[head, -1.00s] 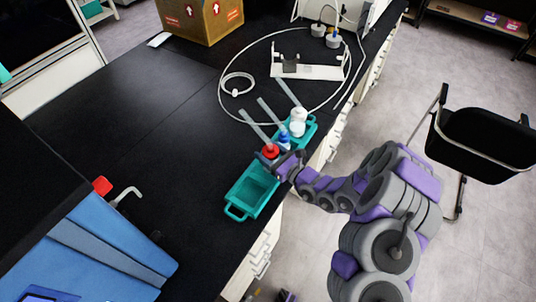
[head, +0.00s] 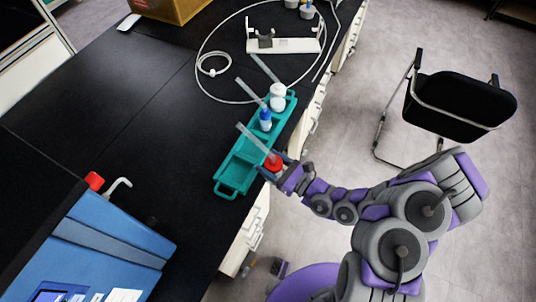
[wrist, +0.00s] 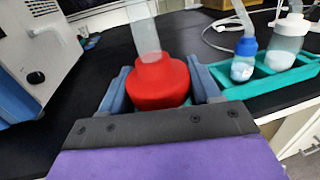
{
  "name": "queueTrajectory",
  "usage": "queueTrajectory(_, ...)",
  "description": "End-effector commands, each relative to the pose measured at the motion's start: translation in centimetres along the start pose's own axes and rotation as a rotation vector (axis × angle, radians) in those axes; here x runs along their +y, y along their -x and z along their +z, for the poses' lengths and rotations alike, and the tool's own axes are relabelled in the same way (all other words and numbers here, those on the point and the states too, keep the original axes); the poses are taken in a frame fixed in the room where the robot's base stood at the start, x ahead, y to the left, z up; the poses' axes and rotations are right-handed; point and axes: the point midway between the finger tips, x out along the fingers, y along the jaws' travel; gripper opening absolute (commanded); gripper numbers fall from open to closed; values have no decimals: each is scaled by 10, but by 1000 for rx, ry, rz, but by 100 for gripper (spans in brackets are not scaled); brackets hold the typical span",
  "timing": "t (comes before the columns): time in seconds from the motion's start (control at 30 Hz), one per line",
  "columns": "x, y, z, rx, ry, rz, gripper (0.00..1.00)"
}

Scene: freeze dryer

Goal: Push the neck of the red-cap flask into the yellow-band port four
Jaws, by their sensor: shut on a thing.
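The red-cap flask (head: 273,163) is in my gripper (head: 276,170) at the right edge of the teal tray. Its clear neck tube leans up and to the left. In the wrist view the red cap (wrist: 160,83) sits between the two blue-grey fingers, which are shut on it. The flask body below the cap is hidden. The blue freeze dryer (head: 95,240) is at the lower left of the head view, with a red knob (head: 94,180) and a bent white tube (head: 118,186) on its far side. I cannot make out a yellow-band port.
The teal tray (head: 228,188) also holds a blue-cap flask (head: 265,119) and a white-cap flask (head: 278,97). A white cable loop (head: 212,65) and a white stand (head: 283,46) lie behind. The black bench between tray and dryer is clear. A black chair (head: 460,93) stands right.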

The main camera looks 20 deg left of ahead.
Motion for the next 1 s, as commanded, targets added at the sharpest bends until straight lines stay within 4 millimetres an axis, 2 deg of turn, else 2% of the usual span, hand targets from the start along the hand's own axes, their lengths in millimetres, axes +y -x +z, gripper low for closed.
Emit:
queueTrajectory(0.7,0,3,62,-3,2,-2,8)
queueTrajectory(1.0,0,2,64,-2,1,-2,8)
